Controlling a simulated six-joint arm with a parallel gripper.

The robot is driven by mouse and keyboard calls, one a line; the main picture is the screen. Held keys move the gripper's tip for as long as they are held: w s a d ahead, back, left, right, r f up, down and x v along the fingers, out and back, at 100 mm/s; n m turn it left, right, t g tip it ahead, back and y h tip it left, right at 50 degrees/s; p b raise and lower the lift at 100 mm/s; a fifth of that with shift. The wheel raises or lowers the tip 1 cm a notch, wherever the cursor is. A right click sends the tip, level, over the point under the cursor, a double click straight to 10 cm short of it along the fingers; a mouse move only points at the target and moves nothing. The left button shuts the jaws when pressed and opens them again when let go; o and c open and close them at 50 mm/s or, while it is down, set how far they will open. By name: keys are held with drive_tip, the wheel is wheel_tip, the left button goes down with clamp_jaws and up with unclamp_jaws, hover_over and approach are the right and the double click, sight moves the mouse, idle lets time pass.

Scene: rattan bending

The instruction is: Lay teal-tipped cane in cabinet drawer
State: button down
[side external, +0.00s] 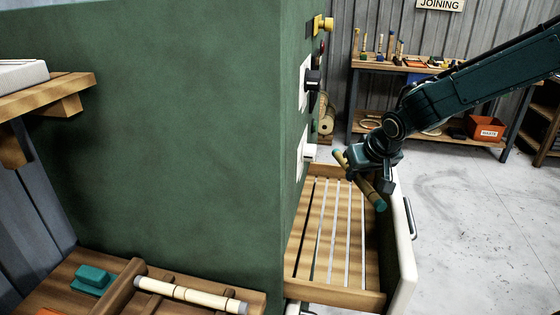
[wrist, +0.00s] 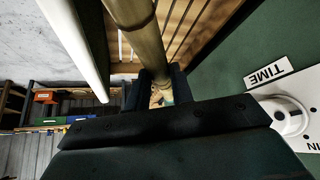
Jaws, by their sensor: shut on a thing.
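My gripper (side external: 373,172) is shut on the teal-tipped cane (side external: 374,195), a pale bamboo-coloured rod with a teal end. The cane is tilted and held above the open cabinet drawer (side external: 326,245), whose floor is wooden slats. The drawer sticks out from the green cabinet (side external: 200,120) and has a white front. In the wrist view the cane (wrist: 138,28) runs between the fingers of my gripper (wrist: 157,92), with slats behind it. The drawer looks empty in the side view, though its far right corner is partly hidden by my gripper.
The cabinet face carries a black knob (side external: 313,80) and a yellow button (side external: 326,24). A grey-tipped cane (side external: 190,294) lies on a wooden rack at the lower left, near a teal block (side external: 93,278).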

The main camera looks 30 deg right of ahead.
drive_tip(key=s+a+f+m+g+h, duration=0.1)
drive_tip(key=s+a+f+m, duration=0.3)
drive_tip(key=a+f, duration=0.8)
drive_tip(key=shift+s+a+f+m+g+h, duration=0.25)
drive_tip(key=shift+f+m+h, duration=0.2)
drive_tip(key=shift+m+h, duration=0.3)
drive_tip(key=shift+w+d, duration=0.1)
drive_tip(key=shift+w, duration=0.05)
hover_over(329, 220)
drive_tip(key=s+a, duration=0.1)
drive_tip(key=s, duration=0.1)
drive_tip(key=f, duration=0.2)
drive_tip(key=shift+w+a+f, duration=0.1)
drive_tip(key=shift+a+f, duration=0.2)
drive_tip(key=shift+f, duration=0.45)
drive_tip(key=shift+f, duration=1.7)
